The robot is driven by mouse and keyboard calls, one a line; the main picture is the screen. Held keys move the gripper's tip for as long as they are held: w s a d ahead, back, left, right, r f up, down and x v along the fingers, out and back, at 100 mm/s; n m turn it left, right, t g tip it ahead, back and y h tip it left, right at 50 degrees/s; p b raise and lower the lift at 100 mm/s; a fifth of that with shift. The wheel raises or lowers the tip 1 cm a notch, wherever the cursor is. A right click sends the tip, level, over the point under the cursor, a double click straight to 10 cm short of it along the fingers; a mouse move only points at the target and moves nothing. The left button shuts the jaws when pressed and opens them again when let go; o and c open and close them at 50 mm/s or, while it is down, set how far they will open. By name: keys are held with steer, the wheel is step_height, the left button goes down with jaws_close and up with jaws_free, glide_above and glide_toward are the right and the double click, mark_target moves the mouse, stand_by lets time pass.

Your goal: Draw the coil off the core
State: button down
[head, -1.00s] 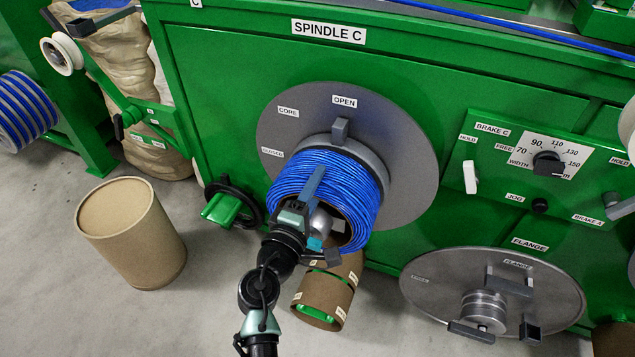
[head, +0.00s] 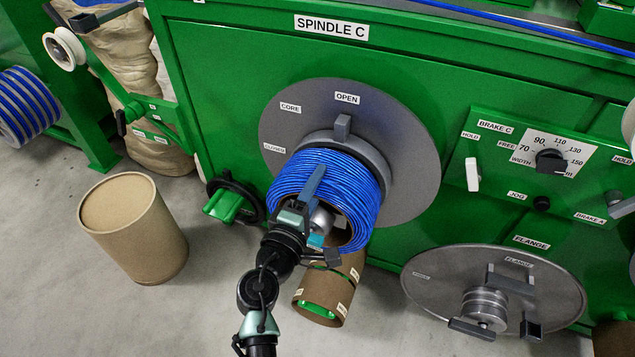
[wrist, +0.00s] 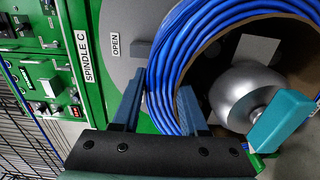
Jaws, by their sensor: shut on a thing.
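The blue cable coil (head: 308,176) sits at the large grey disc (head: 415,150) of Spindle C, around the grey core (head: 365,150), which shows at its back edge. The coil has a brown lining on its inside; the wrist view shows the coil (wrist: 172,62) and lining (wrist: 203,55) close up. My gripper (head: 318,185) is at the coil's front end, shut on the coil's wall. In the wrist view its two blue-grey fingers (wrist: 160,105) lie on either side of the cable winding. A silver rounded part (wrist: 240,92) shows inside the opening. The fingertips are partly hidden.
A brown drum (head: 135,230) stands on the floor at left. A labelled brown cylinder (head: 325,298) is below the coil. The removed flange (head: 440,285) is at lower right. A handwheel (head: 235,200) and brake panel (head: 520,165) flank the spindle.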

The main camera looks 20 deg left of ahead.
steer(key=shift+r, duration=0.25)
steer(key=s+b, duration=0.1)
steer(key=s, duration=1.6)
steer(key=shift+s+a, duration=0.15)
steer(key=shift+a, duration=0.15)
stand_by(1.3)
stand_by(0.4)
